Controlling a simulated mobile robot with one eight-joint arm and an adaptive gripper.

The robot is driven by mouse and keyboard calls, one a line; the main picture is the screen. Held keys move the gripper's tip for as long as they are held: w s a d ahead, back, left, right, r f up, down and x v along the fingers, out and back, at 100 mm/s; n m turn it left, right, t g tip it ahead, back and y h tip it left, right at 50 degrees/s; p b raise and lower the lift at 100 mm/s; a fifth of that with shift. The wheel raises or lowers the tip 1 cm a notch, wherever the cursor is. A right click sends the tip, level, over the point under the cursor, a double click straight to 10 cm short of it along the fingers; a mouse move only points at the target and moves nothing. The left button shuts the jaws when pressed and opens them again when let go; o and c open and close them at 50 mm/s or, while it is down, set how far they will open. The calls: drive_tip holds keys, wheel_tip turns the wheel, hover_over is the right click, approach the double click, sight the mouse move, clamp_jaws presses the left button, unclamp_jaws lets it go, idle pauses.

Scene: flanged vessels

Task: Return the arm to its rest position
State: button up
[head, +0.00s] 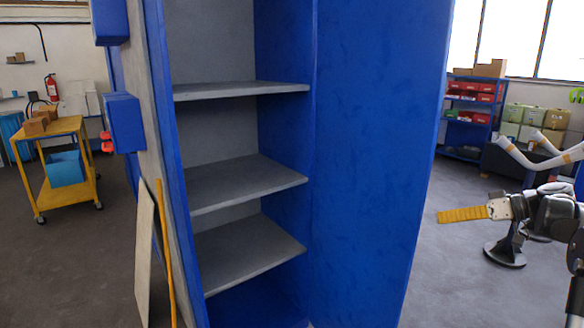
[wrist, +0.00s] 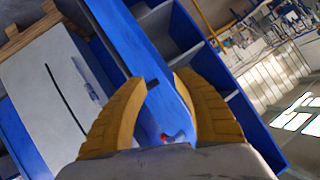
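My gripper (head: 462,214) is at the right side of the head view, with its yellow ribbed fingers pointing left. It is in the air to the right of the tall blue cabinet, and the fingers overlap each other from this side. In the wrist view my gripper (wrist: 161,78) has its two yellow fingers apart, with nothing held between them. Part of my arm shows at the right edge of the head view; the rest is out of the picture.
A tall blue cabinet (head: 375,150) with empty grey shelves (head: 245,180) fills the middle. A yellow cart (head: 62,165) with a blue bin stands at left. A blue rack (head: 468,110) and green boxes (head: 520,120) stand at back right. Floor (head: 445,270) right of the cabinet is clear.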

drive_tip(key=s+a+r+m+g+h, duration=0.1)
drive_tip(key=s+a+m+h, duration=0.15)
drive_tip(key=s+a, duration=0.55)
drive_tip(key=s+a+m+g+h, duration=0.1)
drive_tip(key=s+a+h, duration=0.25)
drive_tip(key=a, duration=0.75)
drive_tip(key=s+a+f+h, duration=0.1)
drive_tip(key=s+a+f, duration=0.1)
drive_tip(key=s, duration=0.5)
drive_tip(key=s+a+f+m+t+h, duration=0.1)
drive_tip(key=s+a+f+h, duration=0.1)
drive_tip(key=s, duration=0.5)
drive_tip(key=s+a+f+m+h, duration=0.1)
drive_tip(key=s+f, duration=0.3)
drive_tip(key=s, duration=0.3)
drive_tip(key=shift+a+f+t+h, duration=0.3)
drive_tip(key=shift+a+t, duration=0.1)
